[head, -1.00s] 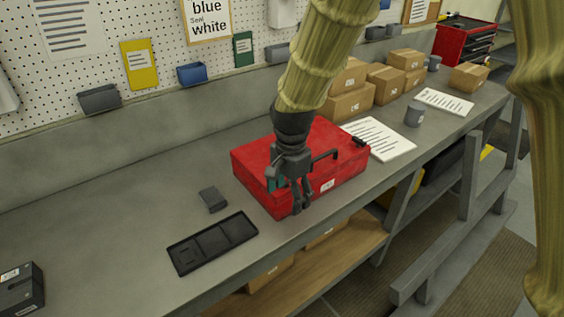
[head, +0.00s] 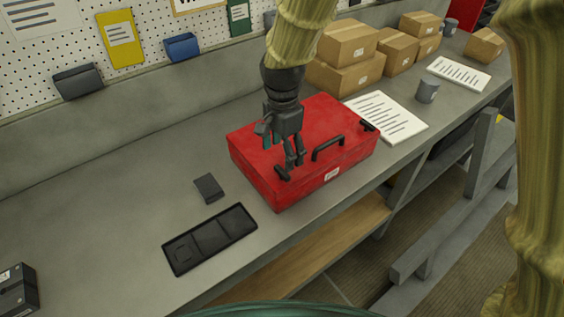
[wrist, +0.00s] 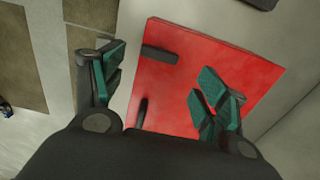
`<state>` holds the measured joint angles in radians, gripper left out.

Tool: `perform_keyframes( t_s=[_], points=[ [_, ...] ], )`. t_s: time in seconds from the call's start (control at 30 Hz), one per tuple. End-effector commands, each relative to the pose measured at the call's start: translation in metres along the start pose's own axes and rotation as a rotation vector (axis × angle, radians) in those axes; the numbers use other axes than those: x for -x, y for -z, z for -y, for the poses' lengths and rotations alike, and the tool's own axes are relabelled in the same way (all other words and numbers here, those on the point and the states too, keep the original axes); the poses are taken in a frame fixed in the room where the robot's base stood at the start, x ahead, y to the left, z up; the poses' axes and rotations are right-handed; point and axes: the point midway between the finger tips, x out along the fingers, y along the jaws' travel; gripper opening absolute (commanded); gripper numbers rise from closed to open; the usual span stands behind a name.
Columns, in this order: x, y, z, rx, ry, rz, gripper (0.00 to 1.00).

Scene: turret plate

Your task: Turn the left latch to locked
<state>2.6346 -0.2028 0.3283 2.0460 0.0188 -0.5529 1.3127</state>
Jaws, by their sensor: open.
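A red toolbox (head: 310,125) with a black carry handle (head: 328,148) stands on the bench. The left latch (head: 283,173), a short black bar, lies on the lid near its front left corner, crosswise to the front edge. A similar right latch (head: 369,126) is at the right end. My gripper (head: 295,160) is open and empty, fingers pointing down over the lid close to the left latch. In the wrist view the left latch (wrist: 160,54) shows beyond and between the spread fingers (wrist: 160,85), apart from them. Part of the handle (wrist: 141,112) is hidden by my gripper.
A black compartment tray (head: 210,239) and a small dark block (head: 208,188) lie left of the toolbox. Paper (head: 387,117), a grey mug (head: 427,90) and cardboard boxes (head: 348,75) stand behind and right.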

Motion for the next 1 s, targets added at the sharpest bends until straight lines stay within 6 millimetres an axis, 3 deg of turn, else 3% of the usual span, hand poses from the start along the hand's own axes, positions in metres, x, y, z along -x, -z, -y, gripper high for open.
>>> perform_keyframes(
  t_s=[0.5, 1.0],
  points=[
    [-0.052, -0.002, 0.0, 0.003, -0.001, 0.0, 0.73],
    [-0.061, -0.002, 0.0, 0.003, 0.0, 0.0, 0.73]
  ],
)
